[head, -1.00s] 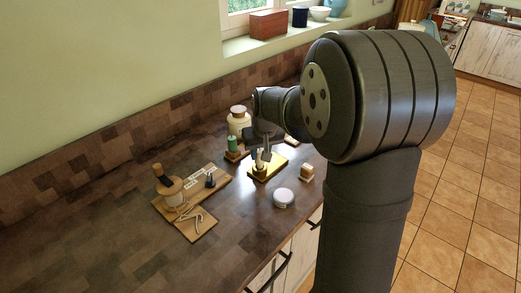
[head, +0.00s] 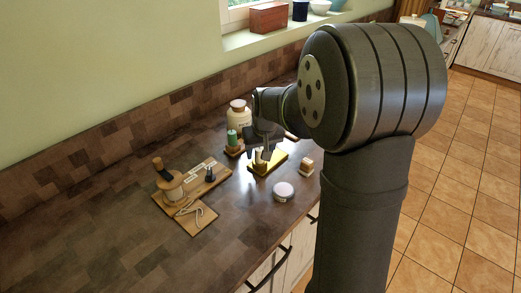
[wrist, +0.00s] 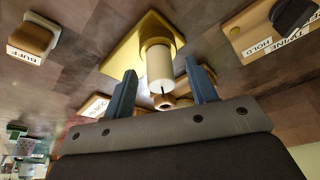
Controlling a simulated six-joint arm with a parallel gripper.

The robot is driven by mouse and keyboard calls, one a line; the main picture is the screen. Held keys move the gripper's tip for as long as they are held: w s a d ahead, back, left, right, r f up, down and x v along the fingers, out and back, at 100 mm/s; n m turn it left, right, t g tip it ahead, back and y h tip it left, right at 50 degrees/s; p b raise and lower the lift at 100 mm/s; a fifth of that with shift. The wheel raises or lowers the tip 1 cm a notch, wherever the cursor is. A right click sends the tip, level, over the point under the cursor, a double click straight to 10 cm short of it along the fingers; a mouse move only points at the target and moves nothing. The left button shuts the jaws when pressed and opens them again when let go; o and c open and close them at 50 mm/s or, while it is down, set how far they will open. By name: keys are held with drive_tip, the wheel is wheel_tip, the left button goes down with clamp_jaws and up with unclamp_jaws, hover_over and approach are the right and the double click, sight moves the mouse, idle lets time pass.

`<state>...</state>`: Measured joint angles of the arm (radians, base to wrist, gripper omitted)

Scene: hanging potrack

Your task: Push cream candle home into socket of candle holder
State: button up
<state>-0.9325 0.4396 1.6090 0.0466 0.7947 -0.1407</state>
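The cream candle (wrist: 160,69) stands in the socket of the brass candle holder (wrist: 122,54) in the wrist view, wick end toward the camera. How deep it sits in the socket is hard to tell. The holder's yellow base also shows on the counter in the head view (head: 280,161), where my gripper (head: 261,153) partly hides the candle. In the wrist view my gripper (wrist: 161,66) is open, one finger on each side of the candle, with visible gaps between the fingers and the candle.
A round tin (head: 284,191) and a small wooden block (head: 306,167) lie to the front right. A board with a twine spool (head: 171,189) is left. The front-left counter is clear.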

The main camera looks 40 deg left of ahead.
drive_tip(key=v, duration=1.7)
drive_tip(key=shift+r, duration=0.25)
drive_tip(key=shift+f, duration=0.1)
drive_tip(key=x, duration=1.7)
